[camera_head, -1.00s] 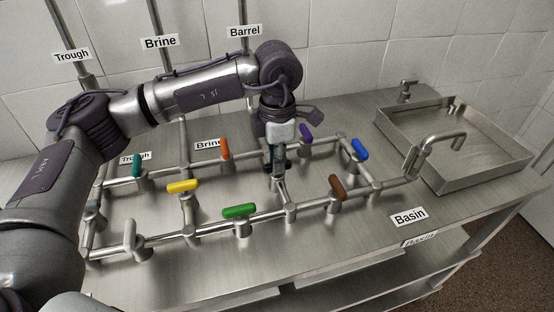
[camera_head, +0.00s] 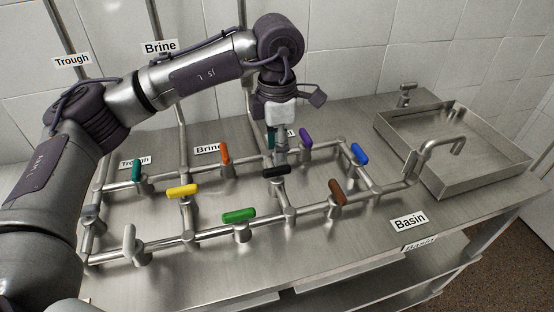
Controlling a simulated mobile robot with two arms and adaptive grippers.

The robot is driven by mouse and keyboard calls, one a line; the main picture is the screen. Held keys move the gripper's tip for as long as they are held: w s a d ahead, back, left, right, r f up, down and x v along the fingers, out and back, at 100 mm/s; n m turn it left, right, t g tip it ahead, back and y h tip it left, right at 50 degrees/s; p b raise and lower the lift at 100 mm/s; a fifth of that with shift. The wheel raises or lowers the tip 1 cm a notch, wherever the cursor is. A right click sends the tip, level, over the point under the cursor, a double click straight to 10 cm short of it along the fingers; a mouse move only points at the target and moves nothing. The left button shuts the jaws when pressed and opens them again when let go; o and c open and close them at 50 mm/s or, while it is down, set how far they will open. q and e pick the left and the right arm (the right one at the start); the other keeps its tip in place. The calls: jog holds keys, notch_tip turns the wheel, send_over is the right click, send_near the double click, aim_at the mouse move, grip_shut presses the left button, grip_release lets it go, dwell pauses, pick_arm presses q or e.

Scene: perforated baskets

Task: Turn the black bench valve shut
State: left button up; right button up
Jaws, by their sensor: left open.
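The black valve handle (camera_head: 276,172) sits on the cross pipe in the middle of the bench pipework, and its lever lies roughly left to right in the picture. My left gripper (camera_head: 277,150) hangs pointing down just above and behind the black handle, open and apart from it as far as I can see. Part of its fingers is hard to make out against the pipe behind. My right gripper does not show.
Close by are the purple (camera_head: 305,137), orange (camera_head: 225,152), blue (camera_head: 359,153), brown (camera_head: 337,192), green (camera_head: 239,215), yellow (camera_head: 182,191), teal (camera_head: 137,171) and grey (camera_head: 129,243) handles. A basin (camera_head: 480,182) stands at the right. The bench front is clear.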

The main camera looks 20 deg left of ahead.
pick_arm(q)
notch_tip(320, 180, up, 7)
dwell(0.3)
